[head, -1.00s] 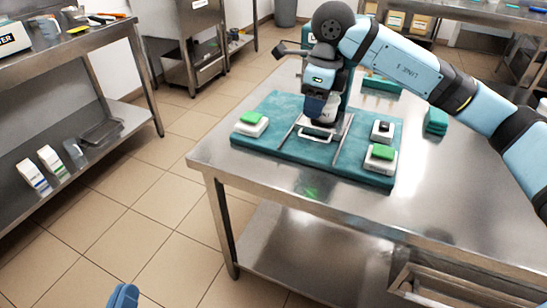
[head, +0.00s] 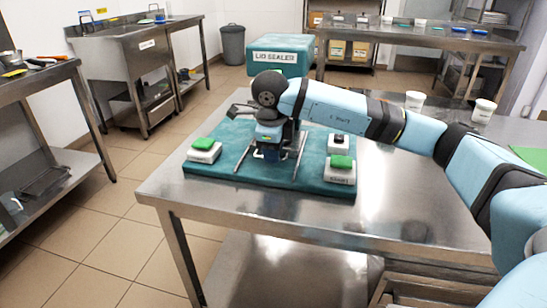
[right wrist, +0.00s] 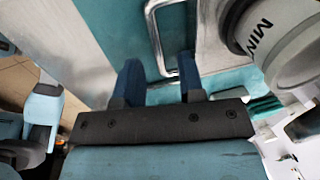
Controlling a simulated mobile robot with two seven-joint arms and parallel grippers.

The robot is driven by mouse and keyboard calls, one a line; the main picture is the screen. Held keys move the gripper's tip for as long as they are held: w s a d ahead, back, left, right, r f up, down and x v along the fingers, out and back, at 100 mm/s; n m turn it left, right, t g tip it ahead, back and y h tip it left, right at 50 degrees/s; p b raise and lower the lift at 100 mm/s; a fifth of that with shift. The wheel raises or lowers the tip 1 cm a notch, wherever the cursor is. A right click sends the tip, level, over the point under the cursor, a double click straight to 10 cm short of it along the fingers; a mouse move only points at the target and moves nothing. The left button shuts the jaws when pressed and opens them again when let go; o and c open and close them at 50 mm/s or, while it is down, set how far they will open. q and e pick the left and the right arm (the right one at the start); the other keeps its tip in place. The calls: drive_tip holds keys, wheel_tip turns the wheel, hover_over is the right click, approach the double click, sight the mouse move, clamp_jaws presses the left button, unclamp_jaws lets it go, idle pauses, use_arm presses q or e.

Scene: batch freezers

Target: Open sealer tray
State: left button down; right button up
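The teal lid sealer has a head labelled "LID SEALER" (head: 280,62) above a flat teal base (head: 225,168). Two metal rails (head: 300,157) run along the base. The sealer tray is mostly hidden behind my right gripper (head: 268,150), which points down between the rails. In the right wrist view, a metal loop handle (right wrist: 151,38) lies beyond the two blue fingers of the right gripper (right wrist: 158,68). The fingers stand apart, near the handle's end; I cannot tell whether they touch it. A round white thing lettered "MIN" (right wrist: 268,40) is beside them. My left gripper is out of view.
Green pads on white blocks stand at the base's left (head: 204,150) and right (head: 341,168), with a dark button (head: 338,142) behind the right one. Two white cups (head: 414,101) (head: 483,111) stand on the steel table (head: 400,215). The table's front is clear.

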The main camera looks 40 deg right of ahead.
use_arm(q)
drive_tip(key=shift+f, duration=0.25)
use_arm(e)
drive_tip(key=shift+w+d+f, duration=0.1)
drive_tip(key=shift+f, duration=0.45)
clamp_jaws()
